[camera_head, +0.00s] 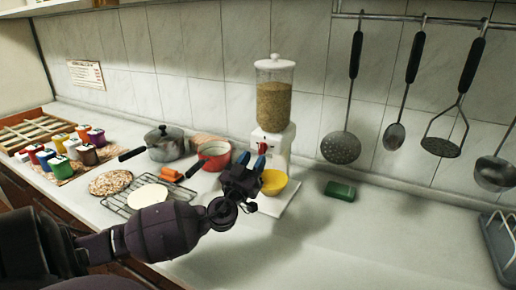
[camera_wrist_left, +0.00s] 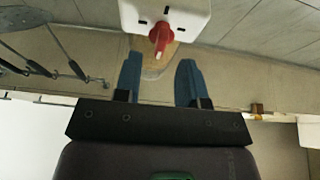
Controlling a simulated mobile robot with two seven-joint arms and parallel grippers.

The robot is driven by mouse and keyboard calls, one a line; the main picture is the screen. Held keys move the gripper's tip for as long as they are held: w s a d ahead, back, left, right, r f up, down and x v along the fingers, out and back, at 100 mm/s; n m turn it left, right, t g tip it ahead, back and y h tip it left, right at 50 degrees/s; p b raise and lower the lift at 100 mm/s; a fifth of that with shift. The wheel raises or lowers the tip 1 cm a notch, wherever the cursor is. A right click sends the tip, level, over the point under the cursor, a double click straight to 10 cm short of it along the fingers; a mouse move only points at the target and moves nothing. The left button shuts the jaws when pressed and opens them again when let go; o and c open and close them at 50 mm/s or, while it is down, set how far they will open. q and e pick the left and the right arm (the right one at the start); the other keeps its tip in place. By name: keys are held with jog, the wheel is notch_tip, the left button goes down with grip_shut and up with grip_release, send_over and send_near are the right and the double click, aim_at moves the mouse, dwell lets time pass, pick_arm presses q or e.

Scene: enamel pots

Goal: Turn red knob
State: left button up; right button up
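The red knob (camera_head: 263,147) is on the front of a white dispenser (camera_head: 274,110) with a clear, grain-filled container. In the left wrist view the red knob (camera_wrist_left: 162,36) shows on the white dispenser body (camera_wrist_left: 185,14), just beyond the fingertips and between their lines. My left gripper (camera_head: 252,160) has blue fingers and is close in front of the knob. In the left wrist view its fingers (camera_wrist_left: 158,65) are spread apart with nothing between them. I cannot tell the exact gap to the knob. A yellow bowl (camera_head: 274,183) sits below the dispenser, partly hidden by the gripper.
A red pot (camera_head: 214,156) and a lidded grey pot (camera_head: 165,144) stand left of the dispenser. A wire rack (camera_head: 120,208) lies in front, near my left arm. A green block (camera_head: 340,191) lies to the right. Utensils hang on the wall.

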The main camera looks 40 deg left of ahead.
aim_at(259, 150)
pick_arm(q)
jog(key=x, duration=0.3)
jog(key=shift+w, duration=0.15)
jog(key=shift+w+a+r+p, duration=0.15)
jog(key=shift+w+p, duration=0.15)
jog(key=shift+w, duration=0.05)
